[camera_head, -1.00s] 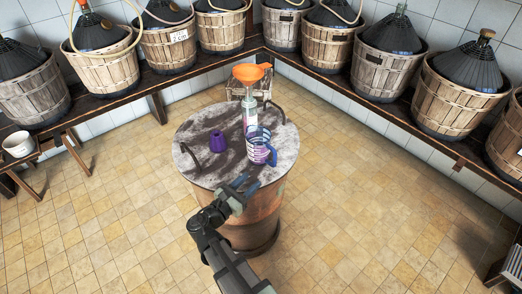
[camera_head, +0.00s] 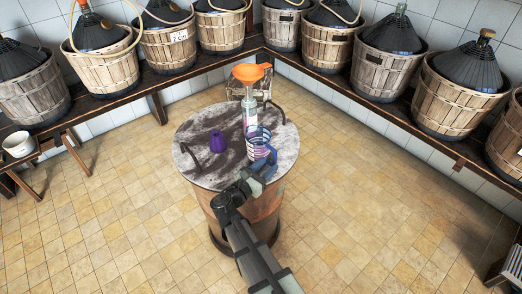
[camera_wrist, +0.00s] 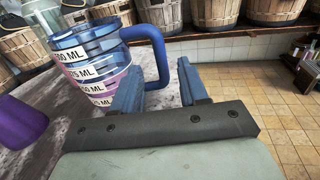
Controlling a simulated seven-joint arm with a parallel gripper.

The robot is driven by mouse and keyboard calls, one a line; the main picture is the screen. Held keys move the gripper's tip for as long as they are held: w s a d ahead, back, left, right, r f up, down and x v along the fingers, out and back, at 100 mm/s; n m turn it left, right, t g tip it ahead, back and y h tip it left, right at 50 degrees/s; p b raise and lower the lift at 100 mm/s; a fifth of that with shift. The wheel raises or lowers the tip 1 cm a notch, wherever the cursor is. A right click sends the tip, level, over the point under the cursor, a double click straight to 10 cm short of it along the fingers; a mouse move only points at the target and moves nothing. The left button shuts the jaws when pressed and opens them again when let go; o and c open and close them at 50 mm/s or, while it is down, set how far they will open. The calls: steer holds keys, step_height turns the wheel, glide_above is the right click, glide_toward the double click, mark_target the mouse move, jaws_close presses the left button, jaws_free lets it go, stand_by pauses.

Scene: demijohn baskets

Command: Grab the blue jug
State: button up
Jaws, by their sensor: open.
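The blue jug (camera_head: 256,143) is a clear measuring jug with a blue rim and handle and purple bands. It stands upright on the round barrel top (camera_head: 200,165). In the wrist view the jug (camera_wrist: 88,55) fills the upper left, with white volume labels and its blue handle (camera_wrist: 160,50) at its right side. My gripper (camera_head: 262,167) is at the jug's near right side. In the wrist view my gripper (camera_wrist: 160,88) has its two blue fingers apart, with the lower handle close to the left finger and ahead of the gap. Whether they touch is unclear.
A purple cup-like object (camera_head: 217,142) stands left of the jug; a bottle (camera_head: 249,110) with an orange funnel (camera_head: 249,73) stands behind it. Curved dark handles rise from the barrel rim. Demijohn baskets (camera_head: 381,72) line the wall shelves. Tiled floor around the barrel is clear.

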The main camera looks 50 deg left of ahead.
mark_target(275, 159)
steer(key=w, duration=0.4)
steer(key=shift+w+a, duration=0.4)
jaws_close()
